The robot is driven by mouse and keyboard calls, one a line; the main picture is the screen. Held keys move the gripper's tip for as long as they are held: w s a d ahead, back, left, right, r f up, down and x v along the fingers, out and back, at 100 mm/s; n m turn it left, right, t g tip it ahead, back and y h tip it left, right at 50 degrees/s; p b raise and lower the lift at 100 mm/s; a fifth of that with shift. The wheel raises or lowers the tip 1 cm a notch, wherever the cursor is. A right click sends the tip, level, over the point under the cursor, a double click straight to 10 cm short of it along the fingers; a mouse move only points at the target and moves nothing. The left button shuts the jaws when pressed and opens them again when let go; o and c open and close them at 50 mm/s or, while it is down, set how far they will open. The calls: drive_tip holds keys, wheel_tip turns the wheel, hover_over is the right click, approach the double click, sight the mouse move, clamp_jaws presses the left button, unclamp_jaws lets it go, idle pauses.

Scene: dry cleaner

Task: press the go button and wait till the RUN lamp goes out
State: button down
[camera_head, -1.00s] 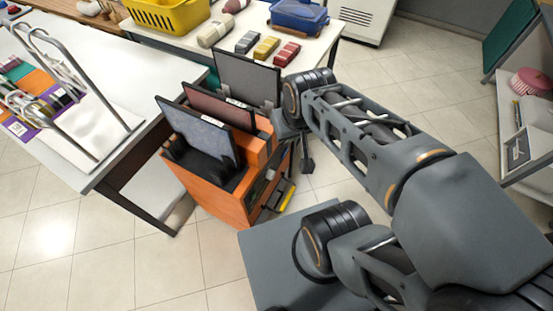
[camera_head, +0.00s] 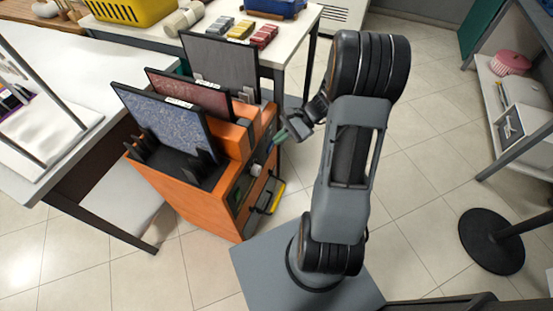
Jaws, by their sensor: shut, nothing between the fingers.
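An orange machine (camera_head: 185,200) stands on the floor, its front face turned to the right. The front has a dark panel (camera_head: 240,188) with small controls and a yellow handle (camera_head: 276,197) below. The go button and the RUN lamp are too small to tell apart, and I cannot see whether any lamp is lit. My gripper (camera_head: 284,135) is shut and empty, close to the upper right of the machine's front. A small green piece shows at its tip. I cannot tell whether the gripper touches the machine.
Framed panels in blue (camera_head: 165,125), red (camera_head: 190,92) and grey (camera_head: 222,65) stand upright in the machine's top. A white table (camera_head: 75,115) is at left, another at the back. A shelf (camera_head: 525,120) and a round black base (camera_head: 490,242) are at right.

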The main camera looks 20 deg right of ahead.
drive_tip(key=w+d+f+m+t+y+b, duration=0.1)
drive_tip(key=d+f+m+t+b, duration=0.2)
drive_tip(key=f, duration=0.4)
drive_tip(key=w+d+f+m+t+y+b, duration=0.25)
drive_tip(key=d+f+m, duration=0.25)
drive_tip(key=f, duration=0.3)
drive_tip(key=m+t+h+b, duration=0.2)
drive_tip(key=m+t+h, duration=0.1)
drive_tip(key=m+t, duration=0.35)
approach(271, 148)
drive_tip(key=d+v, duration=0.1)
drive_tip(key=v, duration=0.6)
drive_tip(key=shift+w+a+f+n+y, duration=0.25)
drive_tip(key=shift+w+a+f+n, duration=0.15)
drive_tip(key=shift+f, duration=0.2)
drive_tip(key=b+x, duration=0.2)
drive_tip(key=x, duration=1.2)
drive_tip(key=shift+r, duration=0.2)
